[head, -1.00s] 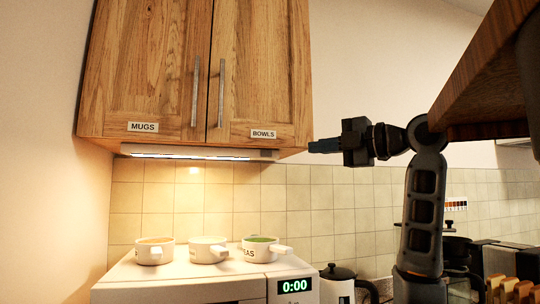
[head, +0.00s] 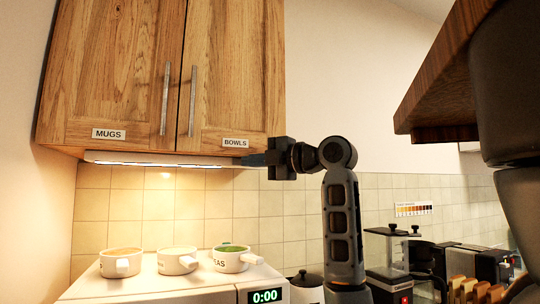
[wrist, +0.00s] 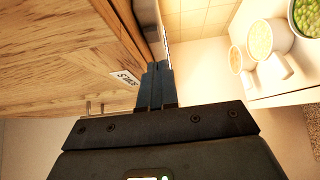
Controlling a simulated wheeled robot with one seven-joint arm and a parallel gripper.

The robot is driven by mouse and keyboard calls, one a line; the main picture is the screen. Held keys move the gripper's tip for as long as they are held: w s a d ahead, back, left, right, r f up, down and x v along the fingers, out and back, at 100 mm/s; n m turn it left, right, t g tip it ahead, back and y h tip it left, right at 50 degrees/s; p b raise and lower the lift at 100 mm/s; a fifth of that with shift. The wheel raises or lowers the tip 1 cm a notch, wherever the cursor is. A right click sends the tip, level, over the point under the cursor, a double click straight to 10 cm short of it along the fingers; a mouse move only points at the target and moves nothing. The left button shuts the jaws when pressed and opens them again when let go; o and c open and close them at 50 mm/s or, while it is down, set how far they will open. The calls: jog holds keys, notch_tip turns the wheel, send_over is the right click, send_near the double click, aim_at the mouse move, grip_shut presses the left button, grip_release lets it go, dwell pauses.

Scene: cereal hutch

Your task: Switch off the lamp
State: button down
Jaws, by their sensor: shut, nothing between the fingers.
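The lamp (head: 165,160) is a slim pale strip under the wall cabinet, glowing along its underside and lighting the tiles. It also shows in the wrist view as a grey strip (wrist: 149,20) along the cabinet's lower edge. My gripper (head: 248,160) is shut and empty, pointing left, with its fingertips at the lamp's right end. In the wrist view the closed fingertips (wrist: 157,68) are close to that end. I cannot tell whether they touch it. No switch can be made out; the fingers may hide that part.
The wooden cabinet (head: 155,75) with MUGS and BOWLS labels is just above my gripper. Several white cups (head: 177,260) stand on a white appliance (head: 170,285) below. A wooden shelf edge (head: 435,90) juts in at upper right. A coffee maker (head: 388,255) and toaster (head: 470,262) stand at lower right.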

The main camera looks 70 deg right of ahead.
aim_at(238, 163)
jog(key=shift+w+d+p, duration=0.2)
jog(key=shift+w+d, duration=0.2)
jog(key=shift+d, duration=0.3)
jog(key=shift+w+d+p, duration=0.15)
jog(key=shift+w+d, duration=0.2)
jog(key=shift+d, duration=0.35)
jog(key=shift+d, duration=0.15)
jog(key=shift+w+d, duration=0.1)
jog(key=shift+d, duration=0.05)
jog(key=shift+b, duration=0.3)
